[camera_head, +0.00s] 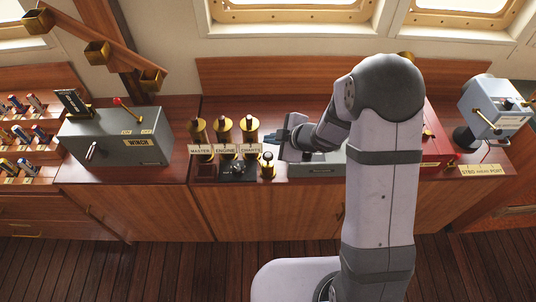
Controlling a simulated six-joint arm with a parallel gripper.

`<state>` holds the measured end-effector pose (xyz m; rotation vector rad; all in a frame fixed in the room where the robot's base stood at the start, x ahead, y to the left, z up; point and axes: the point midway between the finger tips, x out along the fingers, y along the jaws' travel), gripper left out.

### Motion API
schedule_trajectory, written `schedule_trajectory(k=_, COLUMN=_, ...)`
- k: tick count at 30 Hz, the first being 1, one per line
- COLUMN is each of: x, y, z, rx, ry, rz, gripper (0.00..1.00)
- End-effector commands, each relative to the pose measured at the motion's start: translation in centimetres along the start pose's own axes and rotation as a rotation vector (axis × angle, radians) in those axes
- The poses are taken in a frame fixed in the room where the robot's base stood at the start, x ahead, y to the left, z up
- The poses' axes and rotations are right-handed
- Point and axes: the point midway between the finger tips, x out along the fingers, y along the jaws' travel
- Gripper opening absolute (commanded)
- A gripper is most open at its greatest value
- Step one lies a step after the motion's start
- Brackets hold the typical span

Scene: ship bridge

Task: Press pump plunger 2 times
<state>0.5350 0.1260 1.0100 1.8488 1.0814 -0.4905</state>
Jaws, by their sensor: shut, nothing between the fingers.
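My gripper (274,137) reaches left from my arm over the wooden console. It looks shut and empty, with its dark bluish fingertips just right of the brass posts. A grey box (314,169) lies below and right of it, largely hidden by my arm.
Brass posts labelled MASTER (199,133), ENGINE (224,130) and CHARTS (249,127) stand left of my gripper. A dark dial panel (238,169) lies before them. A grey WINCH box (118,136) is farther left. A red box (436,145) and a lever unit (495,108) are right.

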Motion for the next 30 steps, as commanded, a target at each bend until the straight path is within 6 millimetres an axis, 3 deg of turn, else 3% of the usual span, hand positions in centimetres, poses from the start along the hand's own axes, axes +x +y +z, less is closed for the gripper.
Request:
schedule_trajectory(k=23, x=-0.04, y=0.03, z=-0.02, rx=0.000, ry=0.000, rz=0.000, gripper=0.00)
schedule_trajectory(k=30, x=-0.93, y=0.66, z=-0.67, rx=0.002, ry=0.000, rz=-0.001, gripper=0.00)
